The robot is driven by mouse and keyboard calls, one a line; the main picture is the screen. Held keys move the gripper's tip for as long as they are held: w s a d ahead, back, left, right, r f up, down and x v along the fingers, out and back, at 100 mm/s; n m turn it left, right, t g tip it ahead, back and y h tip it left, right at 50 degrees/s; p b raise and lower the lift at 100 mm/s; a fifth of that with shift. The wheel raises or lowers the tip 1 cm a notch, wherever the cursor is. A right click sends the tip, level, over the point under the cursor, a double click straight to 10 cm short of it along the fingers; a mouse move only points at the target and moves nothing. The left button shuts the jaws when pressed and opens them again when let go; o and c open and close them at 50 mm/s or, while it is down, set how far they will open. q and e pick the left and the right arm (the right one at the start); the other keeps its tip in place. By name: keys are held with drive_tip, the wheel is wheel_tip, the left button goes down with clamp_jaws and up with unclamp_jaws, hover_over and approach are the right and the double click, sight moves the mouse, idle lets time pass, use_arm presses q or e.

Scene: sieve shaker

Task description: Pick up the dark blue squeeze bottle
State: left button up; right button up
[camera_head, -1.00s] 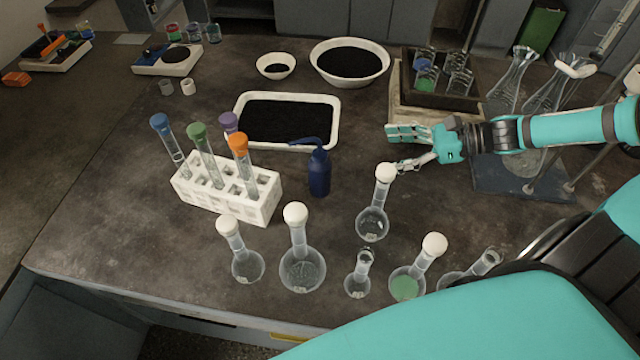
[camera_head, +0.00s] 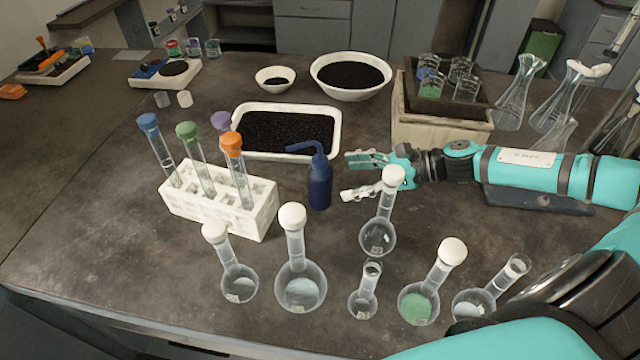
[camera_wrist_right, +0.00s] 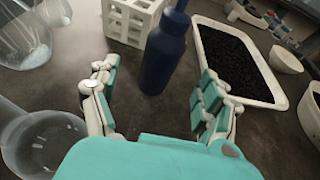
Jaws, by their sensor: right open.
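The dark blue squeeze bottle (camera_head: 319,187) stands upright on the dark table, its bent spout pointing left in the head view. My right gripper (camera_head: 346,177) is open just to the right of the bottle, its fingers pointing at it. In the right wrist view the bottle (camera_wrist_right: 163,55) stands ahead, in line with the gap between the open fingers (camera_wrist_right: 158,95). It appears just beyond the fingertips, and I see no grip on it. My left gripper is not in view.
A stoppered flask (camera_head: 378,236) stands close in front of my right gripper. A white tube rack (camera_head: 220,207) is left of the bottle, and a tray of black granules (camera_head: 335,138) is behind it. Several more flasks (camera_head: 300,288) line the table's front.

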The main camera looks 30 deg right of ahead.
sight(320, 182)
drive_tip(key=p+x, duration=0.3)
drive_tip(key=x, duration=0.5)
drive_tip(key=shift+w+d+f, duration=0.1)
drive_tip(key=shift+w+f, duration=0.05)
drive_tip(key=shift+f, duration=0.05)
drive_tip(key=c, duration=0.8)
